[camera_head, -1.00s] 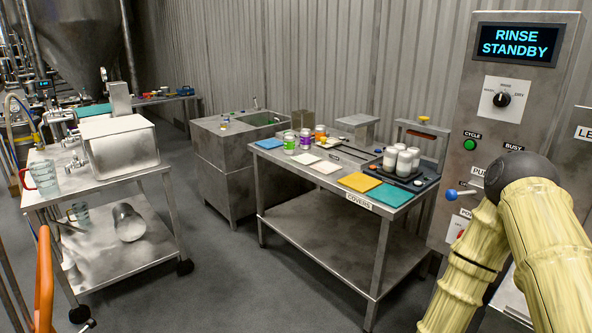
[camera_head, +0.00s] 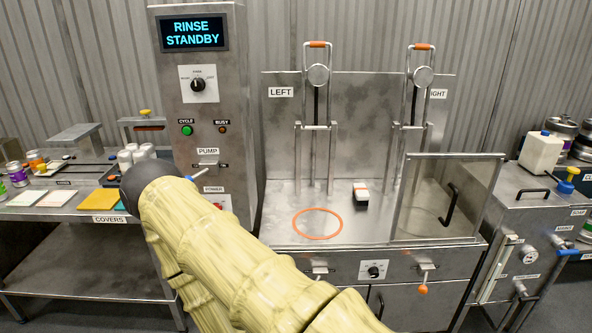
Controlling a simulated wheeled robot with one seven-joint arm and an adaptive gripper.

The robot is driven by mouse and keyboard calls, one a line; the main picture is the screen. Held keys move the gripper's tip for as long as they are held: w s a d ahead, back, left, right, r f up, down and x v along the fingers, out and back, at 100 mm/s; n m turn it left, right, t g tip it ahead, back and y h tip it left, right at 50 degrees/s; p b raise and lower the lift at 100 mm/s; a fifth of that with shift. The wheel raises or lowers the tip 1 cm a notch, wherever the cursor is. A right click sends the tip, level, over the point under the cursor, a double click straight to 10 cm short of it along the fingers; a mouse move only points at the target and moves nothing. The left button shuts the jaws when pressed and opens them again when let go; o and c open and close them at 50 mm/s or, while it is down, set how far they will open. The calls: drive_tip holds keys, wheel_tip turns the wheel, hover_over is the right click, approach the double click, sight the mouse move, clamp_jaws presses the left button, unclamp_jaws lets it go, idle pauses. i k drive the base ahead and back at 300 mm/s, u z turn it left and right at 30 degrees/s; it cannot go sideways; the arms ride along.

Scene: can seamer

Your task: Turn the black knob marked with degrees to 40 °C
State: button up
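A small black knob (camera_head: 374,271) sits on a white plate on the front of the bench, below the worktop. Its markings are too small to read, so I cannot tell if it is the one in degrees. Another black knob (camera_head: 198,85) is on a white plate under the "RINSE STANDBY" display (camera_head: 194,33); its labels are not clearly legible. My arm crosses the lower left of the view, in front of the control column. My gripper is not in view.
The control column (camera_head: 240,90) carries a green cycle button (camera_head: 187,130). The bench (camera_head: 285,215) has an orange ring (camera_head: 317,224), two upright fixtures and a clear guard (camera_head: 440,200). A side table (camera_head: 35,212) stands left, a steel unit (camera_head: 535,215) right.

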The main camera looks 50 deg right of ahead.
sight(374, 271)
drive_tip(key=z, duration=2)
